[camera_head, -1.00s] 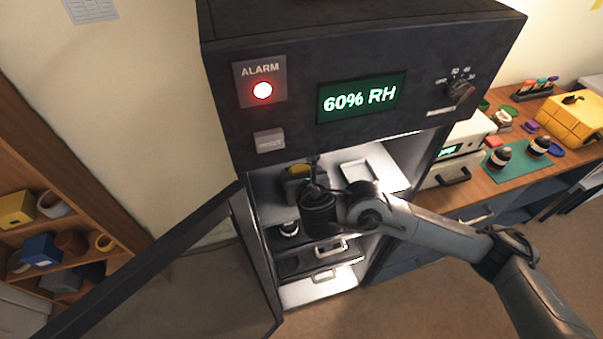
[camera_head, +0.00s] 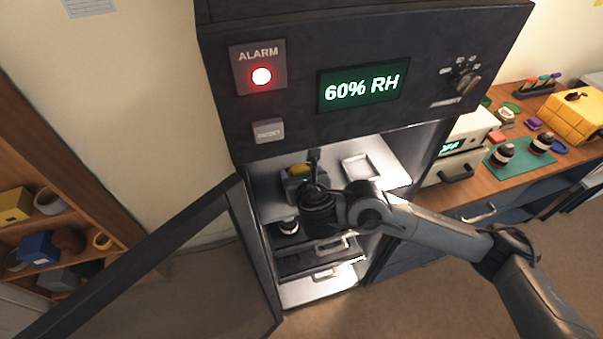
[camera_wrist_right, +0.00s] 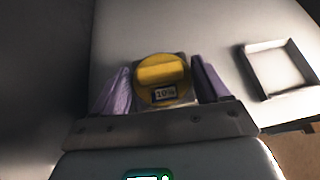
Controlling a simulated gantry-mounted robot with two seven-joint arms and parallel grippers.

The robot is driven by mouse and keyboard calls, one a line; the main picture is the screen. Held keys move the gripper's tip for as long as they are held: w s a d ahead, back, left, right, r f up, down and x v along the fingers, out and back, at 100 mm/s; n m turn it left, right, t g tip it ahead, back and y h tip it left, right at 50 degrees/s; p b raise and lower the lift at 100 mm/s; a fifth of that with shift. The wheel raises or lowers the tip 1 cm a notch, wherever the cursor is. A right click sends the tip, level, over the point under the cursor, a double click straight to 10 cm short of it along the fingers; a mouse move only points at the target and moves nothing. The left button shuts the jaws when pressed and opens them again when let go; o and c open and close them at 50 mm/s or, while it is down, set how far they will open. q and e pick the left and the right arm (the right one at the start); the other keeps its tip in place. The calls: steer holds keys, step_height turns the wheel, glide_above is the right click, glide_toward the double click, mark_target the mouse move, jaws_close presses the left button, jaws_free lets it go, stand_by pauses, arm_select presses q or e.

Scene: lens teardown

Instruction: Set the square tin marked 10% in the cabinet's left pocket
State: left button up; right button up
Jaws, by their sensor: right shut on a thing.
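The tin marked 10% (camera_wrist_right: 162,80) has a yellow lid with a small label and a grey square body. It also shows in the head view (camera_head: 292,187) inside the open cabinet (camera_head: 300,95), over the left part of the pale shelf (camera_head: 385,165). My right gripper (camera_wrist_right: 165,88) is shut on it, with one purple finger on each side. The right pocket (camera_head: 360,168) is a raised square frame, empty, to the right of the tin. The left pocket is hidden by the tin and gripper; I cannot tell whether the tin touches it. My left gripper is not in view.
The cabinet's door (camera_head: 160,260) stands open to the left. Below the shelf are drawers with a handle (camera_head: 330,245) and a dark round item (camera_head: 288,226). The upper panel with its lit red alarm lamp (camera_head: 261,76) overhangs the opening. A workbench (camera_head: 500,185) stands at right.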

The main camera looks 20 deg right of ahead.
steer(key=shift+f+b, duration=0.3)
steer(key=shift+f, duration=0.1)
steer(key=o, duration=1.1)
steer(key=shift+r, duration=0.1)
